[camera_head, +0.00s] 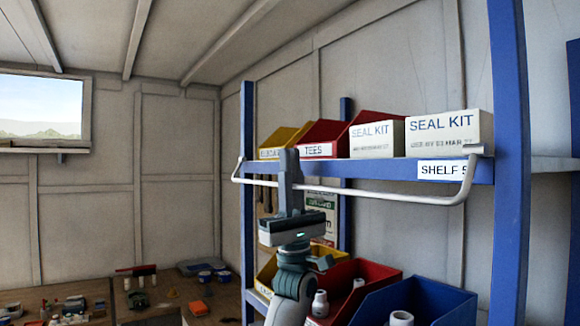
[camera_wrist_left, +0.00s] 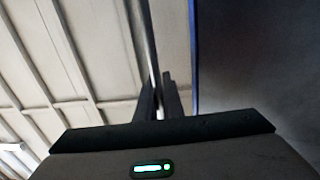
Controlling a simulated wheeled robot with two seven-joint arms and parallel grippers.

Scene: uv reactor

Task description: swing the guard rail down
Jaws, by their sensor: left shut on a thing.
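The guard rail (camera_head: 370,194) is a light grey bar with bent ends, in front of the upper shelf (camera_head: 390,168). Its right end meets a bracket beside the "SHELF 5" label, and its left end is near the left blue post. My left gripper (camera_head: 289,165) comes up from below and is shut on the rail, left of its middle. In the left wrist view the rail (camera_wrist_left: 151,50) runs up between the dark fingers (camera_wrist_left: 160,95). My right gripper does not show.
Yellow and red bins (camera_head: 324,135) and two white seal kit boxes (camera_head: 448,132) stand on the upper shelf behind the rail. Below are more bins, including a blue one (camera_head: 440,300). Blue posts (camera_head: 508,160) frame the rack. A workbench with small items is at lower left.

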